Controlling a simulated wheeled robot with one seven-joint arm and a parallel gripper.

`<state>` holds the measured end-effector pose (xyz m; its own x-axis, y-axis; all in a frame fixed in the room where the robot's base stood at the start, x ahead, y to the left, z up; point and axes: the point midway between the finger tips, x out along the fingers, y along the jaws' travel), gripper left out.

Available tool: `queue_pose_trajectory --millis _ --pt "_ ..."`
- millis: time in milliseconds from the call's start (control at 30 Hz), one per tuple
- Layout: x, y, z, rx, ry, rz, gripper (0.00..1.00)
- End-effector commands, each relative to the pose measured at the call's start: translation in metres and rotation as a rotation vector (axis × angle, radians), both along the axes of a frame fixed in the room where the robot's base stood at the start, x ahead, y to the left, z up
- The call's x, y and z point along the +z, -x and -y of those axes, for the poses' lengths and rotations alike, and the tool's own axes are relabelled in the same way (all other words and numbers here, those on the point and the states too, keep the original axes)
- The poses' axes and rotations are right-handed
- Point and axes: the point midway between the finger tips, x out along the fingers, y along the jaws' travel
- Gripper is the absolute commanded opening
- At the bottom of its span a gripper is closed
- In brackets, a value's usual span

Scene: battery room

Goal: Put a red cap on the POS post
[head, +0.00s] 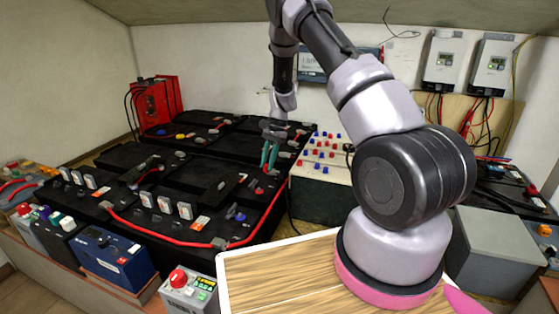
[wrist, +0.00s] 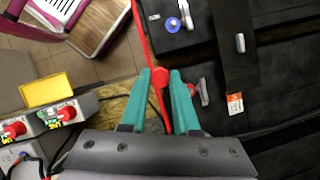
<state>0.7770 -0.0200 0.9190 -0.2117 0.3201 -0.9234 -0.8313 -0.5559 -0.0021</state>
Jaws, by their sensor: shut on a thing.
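My gripper (head: 268,165) is over the right part of the black battery bank (head: 205,175), its teal fingers pointing down. In the wrist view, my gripper (wrist: 161,80) is shut on a red cap (wrist: 160,77) between the fingertips. Just right of the fingers, a small red piece (wrist: 191,89) shows beside a grey terminal on the battery. A blue cap (wrist: 172,25) sits on the battery at the top of the wrist view. I cannot read which post is marked POS. The cap's height above the battery is unclear.
A pale-topped box (head: 323,172) with several red and blue caps stands right of the batteries. A red cable (head: 165,236) runs along the bank's front. A wood-topped board (head: 270,275) lies in front. A red-knobbed grey unit (head: 188,290) stands at the front.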

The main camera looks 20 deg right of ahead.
Motion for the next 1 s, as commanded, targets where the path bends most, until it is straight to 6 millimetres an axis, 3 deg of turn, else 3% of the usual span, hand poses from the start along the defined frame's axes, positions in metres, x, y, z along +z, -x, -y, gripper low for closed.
queue_pose_trajectory --millis 200,500,700,1000 --pt "-0.022 -0.038 -0.020 -0.570 0.000 0.000 0.00" --pt "-0.045 -0.077 -0.023 -1.290 0.003 0.002 0.00" --pt "-0.054 -0.087 -0.018 -1.547 0.002 0.003 0.00" --pt "-0.067 -0.089 -0.016 -1.615 0.002 0.002 0.00"
